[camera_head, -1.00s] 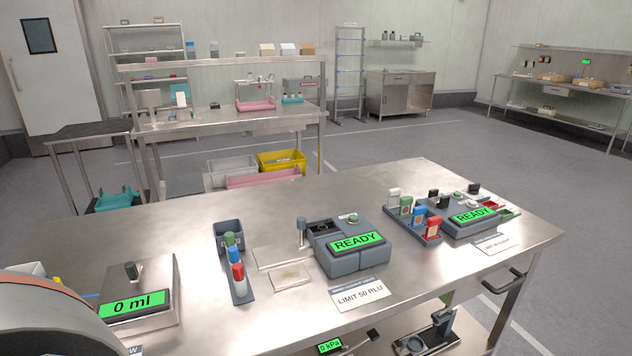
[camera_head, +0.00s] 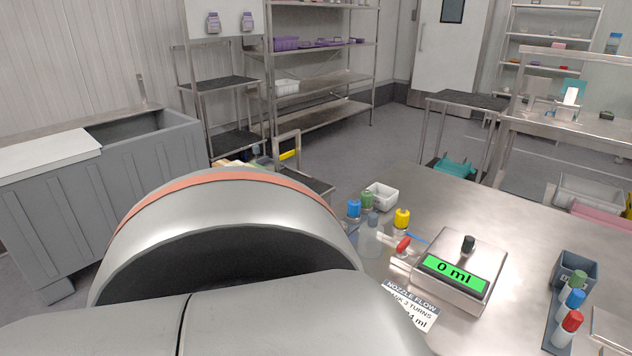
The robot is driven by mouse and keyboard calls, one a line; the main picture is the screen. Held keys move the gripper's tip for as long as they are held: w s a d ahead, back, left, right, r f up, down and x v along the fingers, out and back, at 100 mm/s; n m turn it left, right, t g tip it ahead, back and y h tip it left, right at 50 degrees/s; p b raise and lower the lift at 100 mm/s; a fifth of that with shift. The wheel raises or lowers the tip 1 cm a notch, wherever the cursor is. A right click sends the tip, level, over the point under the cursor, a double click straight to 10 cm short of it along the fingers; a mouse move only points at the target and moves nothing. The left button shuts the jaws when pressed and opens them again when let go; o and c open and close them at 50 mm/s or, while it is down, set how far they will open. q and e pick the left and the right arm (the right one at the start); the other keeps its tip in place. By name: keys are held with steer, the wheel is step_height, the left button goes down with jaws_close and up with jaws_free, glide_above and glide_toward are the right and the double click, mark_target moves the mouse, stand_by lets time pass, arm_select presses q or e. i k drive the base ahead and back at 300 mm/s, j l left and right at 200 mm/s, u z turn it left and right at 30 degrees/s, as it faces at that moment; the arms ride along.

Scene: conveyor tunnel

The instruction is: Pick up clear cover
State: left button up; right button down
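I cannot single out a clear cover with certainty. A pale, flat, see-through piece (camera_head: 610,328) lies on the steel table at the right edge, cut off by the frame. A clear, bottle-like thing (camera_head: 372,238) stands among coloured caps near my arm and is partly hidden. A large silver link of my own arm with an orange band fills the lower left. Neither of my grippers shows.
A scale-like box reading 0 ml (camera_head: 462,272) stands on the steel table (camera_head: 500,215). A rack with green, blue and red capped bottles (camera_head: 565,305) is right of it. A grey bin (camera_head: 100,190) stands far left.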

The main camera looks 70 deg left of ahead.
mark_target(370, 231)
steer(key=u, duration=2)
